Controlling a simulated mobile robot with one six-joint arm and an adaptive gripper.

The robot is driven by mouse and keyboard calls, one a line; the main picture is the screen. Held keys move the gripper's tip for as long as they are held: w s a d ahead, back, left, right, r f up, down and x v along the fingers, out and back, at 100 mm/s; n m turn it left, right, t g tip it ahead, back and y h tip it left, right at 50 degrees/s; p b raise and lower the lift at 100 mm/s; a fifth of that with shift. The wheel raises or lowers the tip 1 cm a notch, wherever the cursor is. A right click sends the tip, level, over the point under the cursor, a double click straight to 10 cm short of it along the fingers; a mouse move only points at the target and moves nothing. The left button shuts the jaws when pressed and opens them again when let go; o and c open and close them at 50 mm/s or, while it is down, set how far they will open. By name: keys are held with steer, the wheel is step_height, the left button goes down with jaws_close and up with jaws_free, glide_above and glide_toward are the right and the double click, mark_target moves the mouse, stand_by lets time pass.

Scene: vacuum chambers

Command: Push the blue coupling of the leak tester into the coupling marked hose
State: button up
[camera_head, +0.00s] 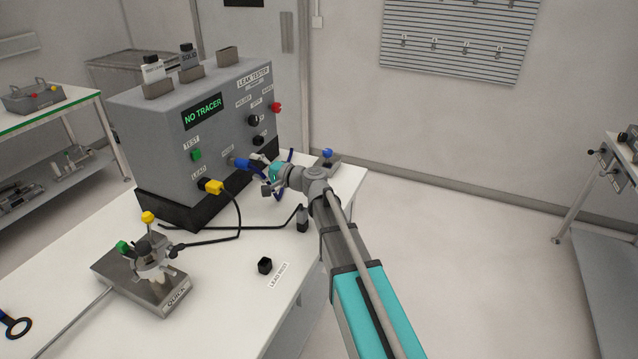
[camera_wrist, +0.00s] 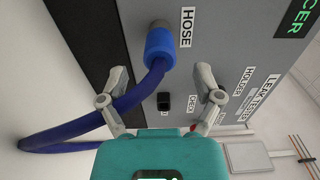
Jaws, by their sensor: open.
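The blue coupling (camera_head: 243,164) sits in line with the grey coupling marked hose (camera_head: 231,161) on the front of the leak tester (camera_head: 172,150). In the wrist view the blue coupling (camera_wrist: 160,46) meets the grey hose coupling (camera_wrist: 160,23), beside the HOSE label. I cannot tell how deep it is seated. A dark blue hose (camera_wrist: 90,118) bends away from it, passing by my left finger. My gripper (camera_wrist: 162,74) is open, its fingers spread behind the coupling, not closed on it. In the head view my gripper (camera_head: 264,171) faces the panel.
A blue-knobbed part (camera_head: 328,156) is at the table's right edge.

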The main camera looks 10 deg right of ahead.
steer(key=shift+v, duration=1.35)
steer(key=shift+s, duration=0.1)
